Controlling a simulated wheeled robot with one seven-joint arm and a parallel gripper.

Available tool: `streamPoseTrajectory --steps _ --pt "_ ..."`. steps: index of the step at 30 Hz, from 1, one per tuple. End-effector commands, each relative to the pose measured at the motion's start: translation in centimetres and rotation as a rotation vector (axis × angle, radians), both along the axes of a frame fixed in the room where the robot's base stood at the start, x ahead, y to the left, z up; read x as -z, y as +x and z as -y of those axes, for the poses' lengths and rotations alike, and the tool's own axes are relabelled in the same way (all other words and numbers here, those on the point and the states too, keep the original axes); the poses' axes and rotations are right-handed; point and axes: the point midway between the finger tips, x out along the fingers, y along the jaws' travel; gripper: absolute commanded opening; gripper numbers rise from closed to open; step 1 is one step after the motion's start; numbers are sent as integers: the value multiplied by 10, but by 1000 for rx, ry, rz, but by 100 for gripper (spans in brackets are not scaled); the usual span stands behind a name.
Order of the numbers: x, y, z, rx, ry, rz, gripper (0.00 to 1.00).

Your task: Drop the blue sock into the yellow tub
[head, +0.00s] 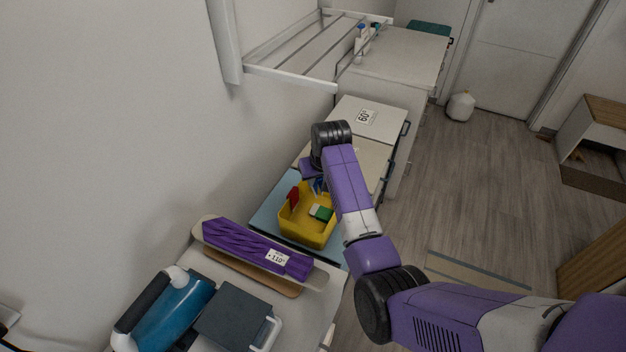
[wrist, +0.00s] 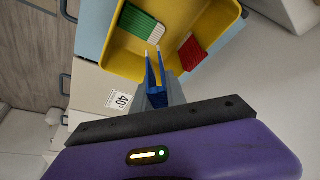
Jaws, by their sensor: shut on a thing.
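The yellow tub (head: 305,232) stands open on a light blue surface; it also shows at the top of the wrist view (wrist: 178,18). My gripper (head: 318,183) is over the tub's far edge, pointing down. In the wrist view my gripper (wrist: 158,92) is shut on the blue sock (wrist: 151,78), which has pale tips reaching toward the tub's inside. The sock is small and partly hidden by the fingers. Whether it touches the tub, I cannot tell. In the tub lie a green-and-white item (wrist: 138,20) and a red-and-white item (wrist: 191,52).
A blue can-like thing with a black handle (head: 170,310) and a dark grey box (head: 236,318) stand nearer. A wall rack (head: 310,60) hangs at the back left.

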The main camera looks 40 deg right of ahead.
Motion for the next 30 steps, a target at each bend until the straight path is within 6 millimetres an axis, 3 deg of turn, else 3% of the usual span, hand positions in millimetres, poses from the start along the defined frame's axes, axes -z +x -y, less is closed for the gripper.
streamPoseTrajectory --steps 15,27,28,30 --pt "53 0 -1 -2 0 1 0" --pt "57 0 -1 -2 0 1 0" --pt "57 0 -1 -2 0 1 19" --pt "57 0 -1 -2 0 1 33"
